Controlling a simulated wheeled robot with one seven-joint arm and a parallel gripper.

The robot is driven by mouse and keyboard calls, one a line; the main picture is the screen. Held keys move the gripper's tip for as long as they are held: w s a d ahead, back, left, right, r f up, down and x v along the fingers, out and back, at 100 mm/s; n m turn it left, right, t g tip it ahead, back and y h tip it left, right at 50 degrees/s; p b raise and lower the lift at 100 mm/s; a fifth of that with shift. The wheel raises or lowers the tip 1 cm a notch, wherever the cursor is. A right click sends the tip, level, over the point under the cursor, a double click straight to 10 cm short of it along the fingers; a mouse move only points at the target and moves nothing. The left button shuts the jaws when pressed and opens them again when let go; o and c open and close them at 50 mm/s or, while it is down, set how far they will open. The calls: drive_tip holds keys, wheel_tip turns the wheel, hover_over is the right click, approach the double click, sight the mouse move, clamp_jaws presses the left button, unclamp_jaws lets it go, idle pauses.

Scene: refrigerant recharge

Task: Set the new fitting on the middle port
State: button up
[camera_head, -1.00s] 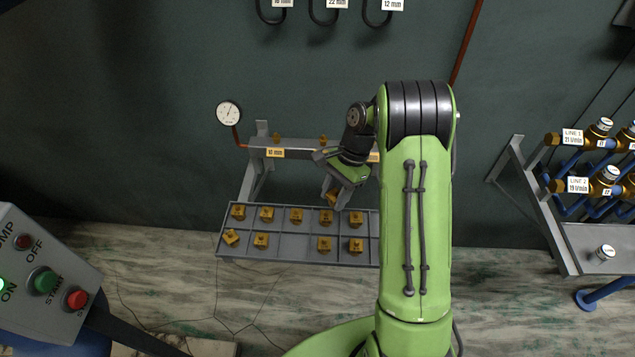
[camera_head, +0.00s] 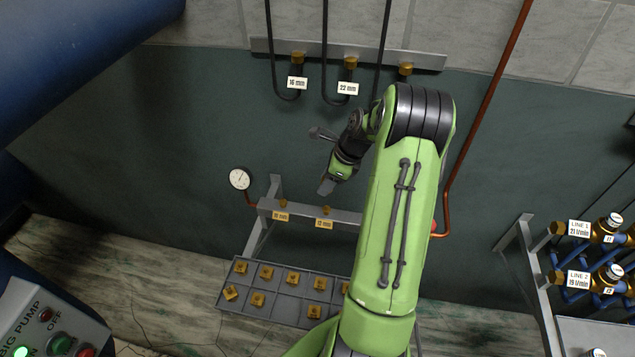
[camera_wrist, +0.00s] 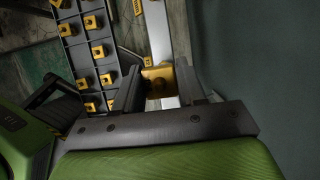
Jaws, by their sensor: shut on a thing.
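My gripper (camera_head: 326,186) is above the grey port rail (camera_head: 345,216) in the head view, fingers pointing down. In the wrist view, it (camera_wrist: 158,88) is shut on a brass fitting (camera_wrist: 158,74), which shows between the two fingers. The rail has a brass port (camera_head: 283,203) labelled 16 mm and another brass port (camera_head: 326,210) labelled 12 mm. The rail's right part is hidden behind my arm, so I cannot tell what is there.
A grey compartment tray (camera_head: 272,316) with several brass fittings lies below the rail. A gauge (camera_head: 240,179) is at the rail's left. Hoses with brass ends hang above, labelled 16 mm (camera_head: 297,83) and 22 mm (camera_head: 347,88). Valve lines (camera_head: 590,229) stand at right.

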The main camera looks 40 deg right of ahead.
sight(327, 206)
drive_tip(key=shift+s+f+b, duration=0.1)
drive_tip(key=shift+f+b, duration=2.75)
drive_tip(key=shift+f, duration=0.4)
drive_tip(key=shift+p, duration=0.6)
drive_tip(key=shift+f, duration=0.15)
drive_tip(key=shift+f, duration=0.25)
drive_tip(key=shift+f, duration=0.2)
drive_tip(key=shift+f, duration=0.15)
drive_tip(key=o, duration=1.2)
